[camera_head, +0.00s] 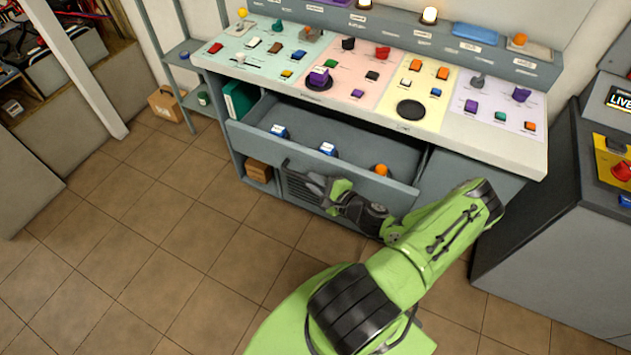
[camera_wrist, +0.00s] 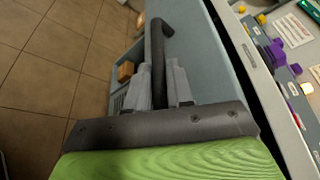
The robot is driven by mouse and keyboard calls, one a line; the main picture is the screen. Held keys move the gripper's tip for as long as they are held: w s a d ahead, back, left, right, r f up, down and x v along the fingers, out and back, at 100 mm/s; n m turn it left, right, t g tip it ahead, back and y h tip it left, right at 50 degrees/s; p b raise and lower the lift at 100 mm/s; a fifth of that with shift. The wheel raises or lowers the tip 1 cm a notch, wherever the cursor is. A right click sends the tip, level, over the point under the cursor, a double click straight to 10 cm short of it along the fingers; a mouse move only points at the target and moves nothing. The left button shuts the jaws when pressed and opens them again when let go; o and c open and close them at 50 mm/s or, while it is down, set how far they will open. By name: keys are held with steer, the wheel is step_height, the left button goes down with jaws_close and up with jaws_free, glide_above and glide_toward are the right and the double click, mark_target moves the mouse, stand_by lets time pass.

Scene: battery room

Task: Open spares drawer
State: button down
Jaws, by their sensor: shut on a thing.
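The spares drawer (camera_head: 400,181) is a wide grey drawer under the workbench top, and it stands pulled out. Inside it are two blue-and-white pieces (camera_head: 279,131) (camera_head: 327,149) and an orange piece (camera_head: 380,170). My gripper (camera_head: 300,172) is at the drawer's front face, low and near its middle. In the wrist view my gripper (camera_wrist: 160,75) is shut on the dark bar handle (camera_wrist: 157,38), which runs along the grey drawer front (camera_wrist: 195,45). In the head view the handle is mostly hidden by my gripper.
The workbench top (camera_head: 460,135) carries coloured panels with several small parts. A cardboard box (camera_head: 165,104) sits by a shelf at left. A grey cabinet with a red button (camera_head: 621,170) stands at right. Tiled floor (camera_head: 150,230) before the drawer is clear at left.

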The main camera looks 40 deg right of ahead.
steer(key=shift+s+a, duration=0.15)
steer(key=shift+a, duration=0.2)
steer(key=c, duration=1.1)
jaws_free()
steer(key=p+v, duration=0.1)
steer(key=v, duration=1.4)
steer(key=shift+s, duration=0.35)
steer(key=shift+r, duration=0.15)
